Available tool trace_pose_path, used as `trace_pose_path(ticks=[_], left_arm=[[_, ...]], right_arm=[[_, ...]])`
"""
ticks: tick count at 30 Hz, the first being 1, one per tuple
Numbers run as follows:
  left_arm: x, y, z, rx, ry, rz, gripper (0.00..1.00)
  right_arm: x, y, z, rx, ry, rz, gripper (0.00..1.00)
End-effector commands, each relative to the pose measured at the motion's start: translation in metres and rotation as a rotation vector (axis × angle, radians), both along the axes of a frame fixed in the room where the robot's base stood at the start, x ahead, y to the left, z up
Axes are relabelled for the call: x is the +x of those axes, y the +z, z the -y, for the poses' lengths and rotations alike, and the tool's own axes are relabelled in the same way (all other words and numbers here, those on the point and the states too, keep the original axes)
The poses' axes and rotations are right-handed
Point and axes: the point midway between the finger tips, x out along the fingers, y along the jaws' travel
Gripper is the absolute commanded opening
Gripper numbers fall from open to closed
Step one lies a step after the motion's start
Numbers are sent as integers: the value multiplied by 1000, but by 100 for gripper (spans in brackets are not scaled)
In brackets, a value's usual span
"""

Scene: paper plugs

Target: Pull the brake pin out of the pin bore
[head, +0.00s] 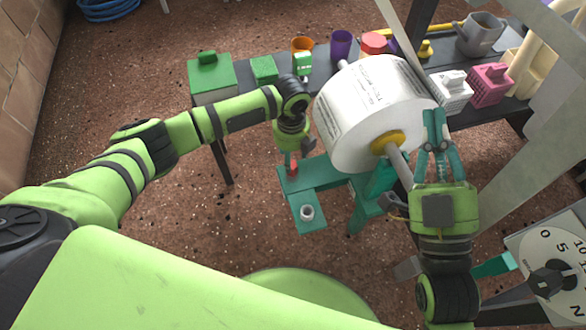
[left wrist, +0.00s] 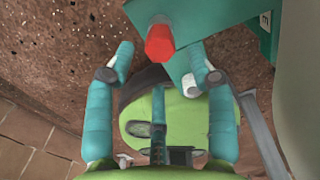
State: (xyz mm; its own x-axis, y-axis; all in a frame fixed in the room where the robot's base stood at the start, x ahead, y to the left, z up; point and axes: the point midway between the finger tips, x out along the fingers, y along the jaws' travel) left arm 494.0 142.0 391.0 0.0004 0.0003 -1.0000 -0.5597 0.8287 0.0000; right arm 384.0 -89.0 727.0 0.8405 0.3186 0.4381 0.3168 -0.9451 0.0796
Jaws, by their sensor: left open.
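The red brake pin (head: 292,169) stands at the left end of a teal frame (head: 320,178). Its hexagonal red head (left wrist: 159,43) shows in the left wrist view, against a teal plate (left wrist: 205,14). The pin bore is hidden beneath the head. My left gripper (head: 297,156) is just above the pin, mostly hidden by its own wrist in the head view. Its teal fingers (left wrist: 161,62) are spread, one on each side of the red head, with gaps visible. My right gripper (head: 435,135) is beside the near end of the paper roll; its grip is unclear.
The large white paper roll (head: 360,105) with its yellow hub (head: 387,142) sits right of my left gripper. A grey ring (head: 307,212) lies on the frame's lower plate. Behind is a dark table with a green box (head: 211,80), cups and baskets. A dial panel (head: 550,275) stands lower right.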

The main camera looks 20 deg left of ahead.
Motion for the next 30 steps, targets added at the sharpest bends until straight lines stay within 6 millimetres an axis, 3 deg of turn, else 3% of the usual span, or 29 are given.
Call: trace_pose_path(ticks=[17,30], left_arm=[[0,-2,0,0,0,0,55],[0,-22,0,0,-1,0,55]], right_arm=[[-5,7,-1,13,8,43,0],[-5,-2,-1,13,8,42,0]])
